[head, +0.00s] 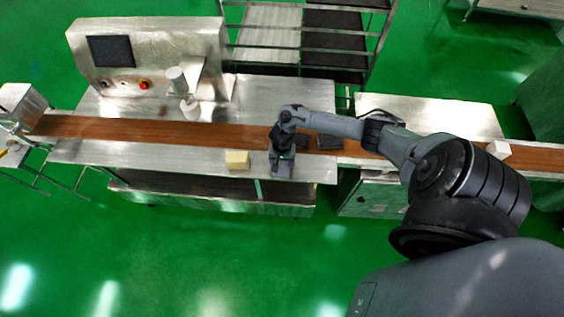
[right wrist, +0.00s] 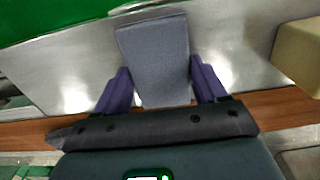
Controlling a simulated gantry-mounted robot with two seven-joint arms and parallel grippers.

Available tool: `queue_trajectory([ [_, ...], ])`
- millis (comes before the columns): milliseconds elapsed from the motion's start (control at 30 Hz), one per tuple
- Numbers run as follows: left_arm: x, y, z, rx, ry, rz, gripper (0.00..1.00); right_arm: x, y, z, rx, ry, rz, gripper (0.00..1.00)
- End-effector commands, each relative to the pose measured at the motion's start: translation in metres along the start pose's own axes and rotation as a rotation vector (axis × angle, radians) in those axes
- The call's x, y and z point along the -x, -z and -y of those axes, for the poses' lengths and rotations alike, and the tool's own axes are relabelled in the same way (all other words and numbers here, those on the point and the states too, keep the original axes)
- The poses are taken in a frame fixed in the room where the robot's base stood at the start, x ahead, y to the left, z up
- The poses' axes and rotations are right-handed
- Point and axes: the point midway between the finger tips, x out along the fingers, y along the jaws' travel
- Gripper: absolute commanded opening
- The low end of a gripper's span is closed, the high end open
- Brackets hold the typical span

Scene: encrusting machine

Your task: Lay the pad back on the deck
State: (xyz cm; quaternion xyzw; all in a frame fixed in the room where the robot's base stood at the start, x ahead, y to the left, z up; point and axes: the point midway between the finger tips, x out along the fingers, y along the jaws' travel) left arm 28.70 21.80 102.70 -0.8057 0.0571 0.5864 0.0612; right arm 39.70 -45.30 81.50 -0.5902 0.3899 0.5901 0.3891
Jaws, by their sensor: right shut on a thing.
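My right gripper (head: 283,165) is over the front part of the steel deck (head: 200,160), to the right of a yellow block. In the right wrist view, its two purple fingers (right wrist: 161,88) are shut on the sides of a flat grey pad (right wrist: 153,55). The pad reaches out beyond the fingertips over the bare steel. I cannot tell whether the pad touches the deck or is just above it. In the head view the pad is mostly hidden by the gripper. My left gripper is in neither view.
The yellow block (head: 237,160) sits on the deck close by. A brown belt (head: 150,131) runs behind, with a dark flat piece (head: 329,142) and a white block (head: 498,150) farther right. The control housing (head: 150,60) stands at the back left. The deck left of the yellow block is clear.

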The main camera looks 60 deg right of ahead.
Motion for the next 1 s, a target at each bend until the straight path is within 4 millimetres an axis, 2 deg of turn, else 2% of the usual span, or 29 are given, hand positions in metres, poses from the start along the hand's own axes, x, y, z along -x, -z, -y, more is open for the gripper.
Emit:
queue_trajectory([
  [267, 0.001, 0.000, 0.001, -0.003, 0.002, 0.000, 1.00, -0.001, 0.000, 0.000, -0.001, 0.000, 0.000, 0.43],
  [300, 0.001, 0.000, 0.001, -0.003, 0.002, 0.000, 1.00, -0.001, 0.000, 0.000, 0.000, 0.001, 0.000, 0.76],
  [433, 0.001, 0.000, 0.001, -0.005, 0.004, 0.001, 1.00, -0.001, 0.000, 0.000, 0.000, 0.000, 0.000, 0.96],
  [767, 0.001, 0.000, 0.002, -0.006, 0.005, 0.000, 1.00, 0.000, 0.000, 0.000, 0.000, 0.000, 0.000, 0.97],
  [867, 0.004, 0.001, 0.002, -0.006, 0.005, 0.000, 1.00, 0.007, 0.000, 0.000, 0.001, 0.000, 0.000, 0.97],
  [1000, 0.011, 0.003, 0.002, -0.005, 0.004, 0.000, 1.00, 0.025, 0.000, 0.000, 0.001, 0.001, 0.000, 0.97],
])
